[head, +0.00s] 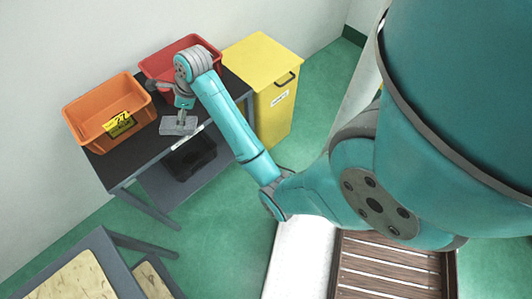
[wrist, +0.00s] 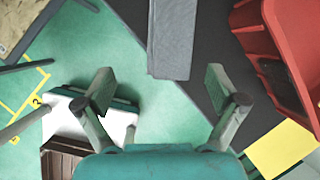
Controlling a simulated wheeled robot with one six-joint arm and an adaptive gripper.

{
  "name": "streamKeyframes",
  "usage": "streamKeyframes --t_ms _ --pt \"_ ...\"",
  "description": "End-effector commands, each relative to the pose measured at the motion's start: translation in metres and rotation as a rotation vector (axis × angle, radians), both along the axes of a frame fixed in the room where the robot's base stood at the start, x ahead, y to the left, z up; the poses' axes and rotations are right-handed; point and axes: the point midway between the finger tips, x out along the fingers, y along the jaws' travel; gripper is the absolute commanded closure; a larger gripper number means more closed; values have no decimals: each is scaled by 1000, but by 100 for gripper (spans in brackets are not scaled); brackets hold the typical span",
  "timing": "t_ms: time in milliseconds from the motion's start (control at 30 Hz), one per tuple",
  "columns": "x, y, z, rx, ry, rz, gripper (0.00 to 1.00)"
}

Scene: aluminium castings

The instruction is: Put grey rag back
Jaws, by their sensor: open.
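The grey rag (head: 178,126) lies flat near the front edge of the dark table (head: 140,150), between the orange bin and the red bin. In the wrist view the rag (wrist: 173,42) is a folded grey strip, and its near end seems to reach past the table edge over the green floor. My gripper (head: 182,110) is above the rag, pointing down. In the wrist view the fingers of my gripper (wrist: 162,85) are spread wide with nothing between them. The rag lies ahead of the fingertips; whether they touch it I cannot tell.
An orange bin (head: 88,107) with a yellow label stands left on the table. A red bin (head: 160,64) stands behind my gripper and shows close on the right in the wrist view (wrist: 293,40). A yellow lidded bin (head: 273,105) stands beside the table. A black tray (head: 190,158) sits below.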

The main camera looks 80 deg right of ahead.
Motion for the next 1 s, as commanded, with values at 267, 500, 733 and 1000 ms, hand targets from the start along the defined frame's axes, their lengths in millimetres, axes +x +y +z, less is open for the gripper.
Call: streamKeyframes --t_ms 267,500,733,1000 --pt "-29 74 -76 -243 -130 337 5" --pt "-73 129 -112 -508 -222 633 5" --pt "-129 173 -121 -793 -285 915 5" --pt "-202 212 -103 -1162 -327 1240 5"
